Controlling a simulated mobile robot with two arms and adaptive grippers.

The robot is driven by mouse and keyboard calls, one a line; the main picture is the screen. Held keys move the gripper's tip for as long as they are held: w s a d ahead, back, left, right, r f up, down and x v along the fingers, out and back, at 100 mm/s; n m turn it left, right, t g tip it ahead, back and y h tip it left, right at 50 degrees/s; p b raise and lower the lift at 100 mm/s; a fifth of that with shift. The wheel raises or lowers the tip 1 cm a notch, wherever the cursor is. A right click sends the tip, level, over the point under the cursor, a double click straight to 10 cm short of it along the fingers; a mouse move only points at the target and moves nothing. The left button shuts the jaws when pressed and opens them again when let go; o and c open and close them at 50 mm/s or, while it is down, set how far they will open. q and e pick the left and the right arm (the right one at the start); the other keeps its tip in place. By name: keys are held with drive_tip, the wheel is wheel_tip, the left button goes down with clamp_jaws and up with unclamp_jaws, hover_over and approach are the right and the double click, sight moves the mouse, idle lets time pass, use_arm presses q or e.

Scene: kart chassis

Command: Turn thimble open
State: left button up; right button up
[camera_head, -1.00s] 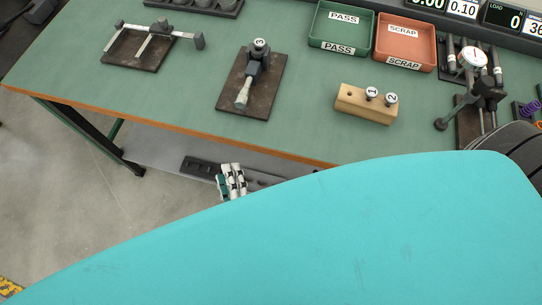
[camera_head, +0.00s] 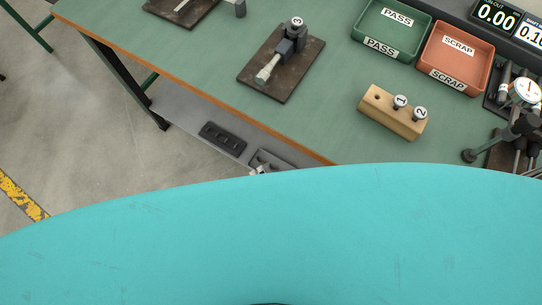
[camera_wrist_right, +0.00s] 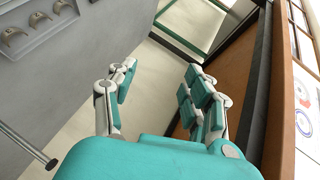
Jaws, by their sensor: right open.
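A bench micrometer (camera_head: 289,46) stands on a dark rusty plate (camera_head: 302,71), with a pin marked 3 (camera_head: 297,22) at its top. Its pale thimble (camera_head: 267,71) points toward the bench's front edge. My right gripper barely shows in the head view (camera_head: 258,170), as a sliver beyond the front edge and below the thimble in the picture; a turquoise part of mine hides the rest. In the right wrist view my right gripper (camera_wrist_right: 158,88) has its fingers spread with nothing between them. It is apart from the thimble. My left gripper is not in view.
A wooden block (camera_head: 390,119) with pins 1 and 2 stands to the right. Behind it are the green PASS tray (camera_head: 419,51) and red SCRAP tray (camera_head: 455,86). A dial gauge (camera_head: 525,92) is at far right. Green bench top (camera_head: 330,105) is clear around the plate.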

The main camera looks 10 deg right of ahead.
drive_tip(key=shift+s+d+f+n+g, duration=0.2)
drive_tip(key=shift+d+f+n, duration=0.1)
drive_tip(key=shift+f, duration=0.2)
drive_tip(key=shift+s+d+f+n+g, duration=0.15)
drive_tip(key=shift+d+f+n, duration=0.15)
drive_tip(key=shift+f, duration=0.15)
